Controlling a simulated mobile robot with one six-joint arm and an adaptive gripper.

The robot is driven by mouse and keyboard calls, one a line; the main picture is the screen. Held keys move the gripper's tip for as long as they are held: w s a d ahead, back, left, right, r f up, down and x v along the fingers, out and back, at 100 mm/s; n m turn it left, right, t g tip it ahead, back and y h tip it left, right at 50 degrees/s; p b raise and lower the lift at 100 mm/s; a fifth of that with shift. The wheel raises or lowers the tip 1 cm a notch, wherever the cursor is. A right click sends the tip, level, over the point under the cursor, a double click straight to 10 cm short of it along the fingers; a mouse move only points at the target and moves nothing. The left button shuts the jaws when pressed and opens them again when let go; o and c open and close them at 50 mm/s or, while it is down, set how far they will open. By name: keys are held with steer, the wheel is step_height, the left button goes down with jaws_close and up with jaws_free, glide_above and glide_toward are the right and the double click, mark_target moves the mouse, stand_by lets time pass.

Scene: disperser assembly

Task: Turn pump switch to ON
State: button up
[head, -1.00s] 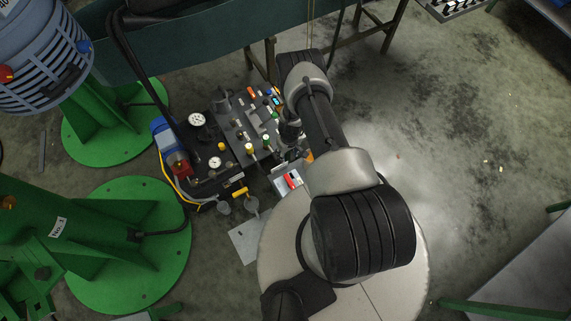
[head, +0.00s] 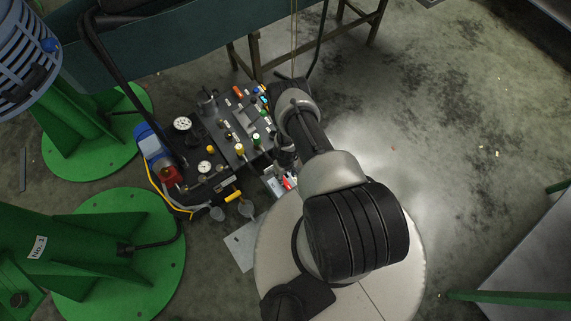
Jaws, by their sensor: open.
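The pump unit is a black panel (head: 226,131) with coloured knobs, valves and labels. At its lower right corner is a small pale box (head: 273,186) with a red part (head: 288,182), partly covered by my arm. I cannot tell for certain whether this is the pump switch, and no ON mark is readable. My gripper (head: 284,161) shows only in part beneath my arm, close above the panel's right edge and the box. It is open, with nothing seen in it. Its fingertips are mostly hidden, so contact cannot be told.
Pressure gauges (head: 183,124), a blue and red pump (head: 157,153) and a yellow hose (head: 165,197) are on the unit's left. Green round bases (head: 130,270) stand further left. A dark green bench (head: 190,45) is behind. The floor (head: 455,150) on the right is clear.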

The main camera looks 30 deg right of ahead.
mark_target(285, 182)
step_height(285, 182, down, 9)
steer(key=b, duration=0.8)
steer(key=shift+f, duration=0.15)
steer(key=shift+c, duration=0.2)
jaws_close()
